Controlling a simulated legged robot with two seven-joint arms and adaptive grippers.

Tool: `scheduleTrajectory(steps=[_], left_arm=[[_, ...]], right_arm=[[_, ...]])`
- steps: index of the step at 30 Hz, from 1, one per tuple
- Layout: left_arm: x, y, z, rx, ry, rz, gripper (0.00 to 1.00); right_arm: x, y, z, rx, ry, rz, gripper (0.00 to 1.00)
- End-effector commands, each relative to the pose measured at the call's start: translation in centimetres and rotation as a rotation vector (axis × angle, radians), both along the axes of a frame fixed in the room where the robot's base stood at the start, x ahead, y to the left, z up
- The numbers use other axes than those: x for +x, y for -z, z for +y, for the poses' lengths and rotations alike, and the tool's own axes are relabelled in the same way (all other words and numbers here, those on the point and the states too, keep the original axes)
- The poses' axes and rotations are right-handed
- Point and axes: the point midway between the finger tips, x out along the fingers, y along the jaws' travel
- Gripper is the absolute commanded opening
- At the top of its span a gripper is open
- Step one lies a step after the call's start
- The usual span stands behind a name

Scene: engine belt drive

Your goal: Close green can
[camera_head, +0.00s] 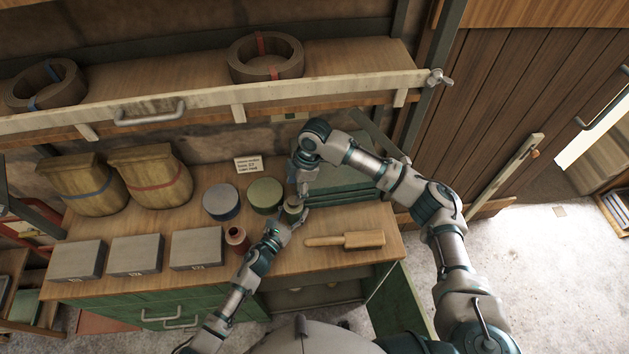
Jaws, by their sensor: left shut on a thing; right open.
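A small can (293,208), partly hidden by my grippers, stands near the middle of the bench and looks greenish. My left gripper (291,219) is shut on it from the front. My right gripper (303,190) is open, pointing down just above and behind this small can. I cannot tell whether it touches the can or whether a lid is on it. A wider round tin with a green top (265,193) stands just left of the grippers.
A blue-topped tin (221,202) and a small reddish can (237,239) stand left. Grey blocks (197,248) line the front left, with two sacks (151,177) behind. A shelf rail (220,104) crosses above the bench.

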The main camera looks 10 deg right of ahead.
Motion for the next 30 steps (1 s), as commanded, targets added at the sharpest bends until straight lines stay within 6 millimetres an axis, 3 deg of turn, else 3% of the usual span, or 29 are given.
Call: scheduleTrajectory(steps=[3,9,20,21,29,30], left_arm=[[0.0,0.0,0.0,0.001,-0.001,0.001,0.00],[0.0,0.0,0.1,0.001,-0.001,0.001,0.00],[0.0,0.0,0.0,0.001,-0.001,0.001,0.00],[0.0,0.0,0.0,0.001,-0.001,0.001,0.00],[0.0,0.0,0.0,0.000,0.000,0.000,0.00],[0.0,0.0,0.0,0.000,0.000,0.000,0.00]], right_arm=[[-0.1,2.4,0.2,-0.005,0.004,0.006,0.67],[-0.2,4.3,0.7,-0.003,0.004,0.005,0.67],[-0.2,4.7,0.8,-0.003,0.003,0.003,0.67],[-0.2,4.7,0.8,-0.003,0.003,0.003,0.64],[-0.2,4.7,0.8,-0.003,0.004,0.003,0.00],[-0.2,4.7,0.8,-0.003,0.004,0.003,0.00]])
